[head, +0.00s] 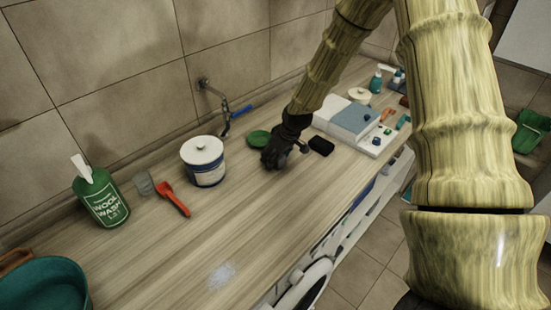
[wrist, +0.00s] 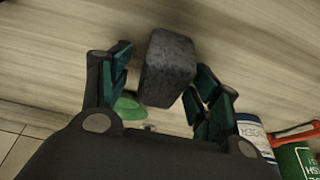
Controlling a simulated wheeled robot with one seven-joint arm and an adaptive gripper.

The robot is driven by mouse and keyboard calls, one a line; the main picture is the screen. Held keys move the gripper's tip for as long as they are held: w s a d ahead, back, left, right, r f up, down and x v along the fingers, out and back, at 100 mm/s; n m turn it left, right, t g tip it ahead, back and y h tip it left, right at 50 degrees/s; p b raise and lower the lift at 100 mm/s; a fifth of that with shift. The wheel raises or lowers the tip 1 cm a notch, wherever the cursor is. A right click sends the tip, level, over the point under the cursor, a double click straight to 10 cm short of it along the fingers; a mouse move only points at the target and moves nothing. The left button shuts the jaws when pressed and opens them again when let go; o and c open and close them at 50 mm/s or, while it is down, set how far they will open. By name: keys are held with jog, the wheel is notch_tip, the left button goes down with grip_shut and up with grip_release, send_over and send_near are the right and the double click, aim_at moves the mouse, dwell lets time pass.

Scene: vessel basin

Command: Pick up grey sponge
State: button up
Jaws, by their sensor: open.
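The grey sponge (wrist: 168,68) is a dark grey, speckled block. In the wrist view it lies between and just beyond my two fingers, with its near end close to the right finger and a gap to the left one. My gripper (wrist: 160,88) is open, and I see no grip on the sponge.
A green round item (head: 258,138) lies close behind my gripper, and a black item (head: 321,146) lies to its right. The front counter is mostly clear.

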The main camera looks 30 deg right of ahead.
aim_at(273, 153)
jog(key=shift+s, duration=0.1)
jog(key=shift+c, duration=0.3)
jog(key=c, duration=0.7)
jog(key=shift+r, duration=0.15)
jog(key=shift+r+b, duration=0.75)
jog(key=shift+r, duration=0.15)
jog(key=shift+s+a+r+b, duration=0.15)
jog(key=shift+s+r+b, duration=0.05)
jog(key=shift+r+b, duration=0.4)
jog(key=s+a+b, duration=0.1)
jog(key=s, duration=0.4)
jog(key=s+a+r+b, duration=0.1)
jog(key=s+a+b, duration=0.1)
jog(key=s, duration=0.3)
jog(key=s+a+b, duration=0.1)
jog(key=s, duration=0.3)
jog(key=shift+s+a+r, duration=0.3)
jog(key=shift+s+r, duration=0.1)
